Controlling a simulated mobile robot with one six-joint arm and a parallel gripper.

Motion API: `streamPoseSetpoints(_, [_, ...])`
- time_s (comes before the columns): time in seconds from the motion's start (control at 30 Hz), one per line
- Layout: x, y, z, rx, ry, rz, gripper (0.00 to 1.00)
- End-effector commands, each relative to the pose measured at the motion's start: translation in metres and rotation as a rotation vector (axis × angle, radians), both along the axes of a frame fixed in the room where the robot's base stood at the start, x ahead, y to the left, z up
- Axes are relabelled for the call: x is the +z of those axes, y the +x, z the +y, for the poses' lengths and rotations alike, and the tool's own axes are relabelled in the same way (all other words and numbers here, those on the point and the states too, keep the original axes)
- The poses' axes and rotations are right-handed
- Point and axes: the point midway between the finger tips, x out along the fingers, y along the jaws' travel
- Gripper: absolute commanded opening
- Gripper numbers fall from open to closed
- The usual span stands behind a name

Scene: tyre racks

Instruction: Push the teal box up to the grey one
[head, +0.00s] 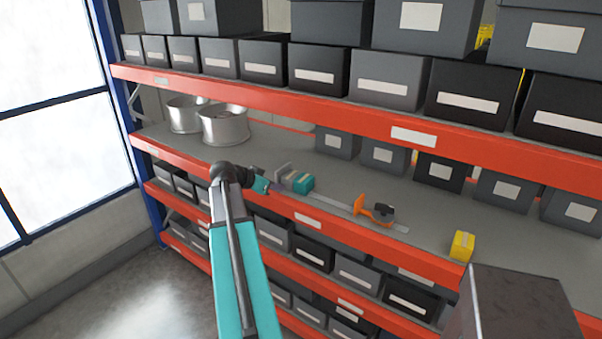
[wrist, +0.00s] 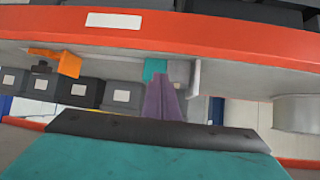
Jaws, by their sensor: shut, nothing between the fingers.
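The teal box (head: 302,184) stands on the middle shelf, and it also shows in the wrist view (wrist: 154,68). A light grey piece (head: 284,171), which looks like the grey one, stands just left of it in the head view. It appears as a pale upright face right of the teal box in the wrist view (wrist: 195,78). I cannot tell whether the two touch. My gripper (head: 277,189) is shut and empty, low over the shelf on the near left side of the teal box. Its purple fingers (wrist: 163,99) partly cover the space between the boxes in the wrist view.
A flat grey strip (head: 335,205) lies right of the teal box, with an orange clamp-like tool (head: 362,206) on it. A yellow box (head: 462,246) stands further right. Grey bins (head: 383,156) line the shelf's back. Two metal cylinders (head: 224,124) stand left. An orange beam (head: 309,220) edges the shelf.

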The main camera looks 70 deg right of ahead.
Motion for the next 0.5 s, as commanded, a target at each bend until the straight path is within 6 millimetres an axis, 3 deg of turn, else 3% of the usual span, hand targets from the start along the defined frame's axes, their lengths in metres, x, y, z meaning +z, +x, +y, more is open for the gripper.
streamPoseSetpoints(0.1, [0.0092,-0.0059,-0.005,-0.016,-0.017,-0.009,0.0])
streamPoseSetpoints(0.5, [0.009,-0.0071,-0.0066,-0.016,-0.016,-0.008,0.0])
